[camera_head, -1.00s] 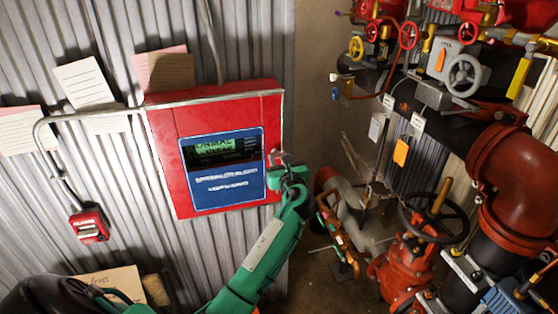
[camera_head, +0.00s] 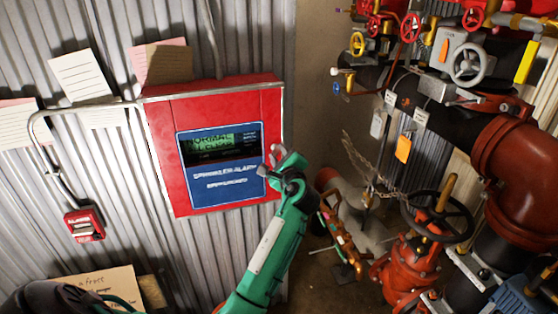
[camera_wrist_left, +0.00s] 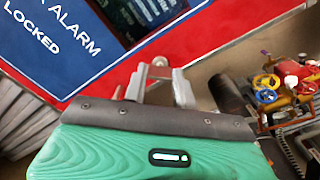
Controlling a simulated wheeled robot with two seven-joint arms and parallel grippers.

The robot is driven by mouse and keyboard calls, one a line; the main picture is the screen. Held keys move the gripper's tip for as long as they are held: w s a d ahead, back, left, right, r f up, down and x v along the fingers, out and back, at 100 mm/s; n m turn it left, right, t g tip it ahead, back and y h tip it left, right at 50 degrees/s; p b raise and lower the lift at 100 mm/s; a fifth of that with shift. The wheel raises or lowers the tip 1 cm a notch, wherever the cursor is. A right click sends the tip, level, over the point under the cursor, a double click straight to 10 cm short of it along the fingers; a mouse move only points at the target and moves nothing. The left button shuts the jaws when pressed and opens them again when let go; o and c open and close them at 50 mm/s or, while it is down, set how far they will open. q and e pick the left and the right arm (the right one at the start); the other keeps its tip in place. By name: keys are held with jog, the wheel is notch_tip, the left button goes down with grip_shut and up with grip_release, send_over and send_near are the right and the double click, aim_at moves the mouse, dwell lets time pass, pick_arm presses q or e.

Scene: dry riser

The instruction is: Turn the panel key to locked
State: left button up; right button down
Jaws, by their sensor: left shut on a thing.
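The red alarm panel (camera_head: 220,92) is fixed to the corrugated wall. Its blue face (camera_head: 222,186) has a lit green display (camera_head: 212,140) whose top line appears to read NORMAL; the lower line is hard to read. In the left wrist view, the blue face (camera_wrist_left: 50,35) shows ALARM and LOCKED lettering. My left gripper (camera_head: 274,158) is at the panel's right side, turned on its wrist. It is shut on the panel key (camera_wrist_left: 160,62), a small grey piece between the fingertips. In the head view the gripper hides most of the key. My right gripper is not in view.
Red pipes (camera_head: 520,170), valves and a black handwheel (camera_head: 437,222) fill the right side. A small red alarm box (camera_head: 84,224) hangs on the wall at left. Paper notes (camera_head: 82,76) are on the wall. A narrow gap lies between panel and pipes.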

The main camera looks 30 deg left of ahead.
pick_arm(q)
jog(key=n+b, duration=0.5)
jog(key=n, duration=0.3)
jog(key=shift+f+n, duration=0.1)
jog(key=shift+n, duration=0.2)
jog(key=shift+b, duration=0.35)
jog(key=o, duration=1)
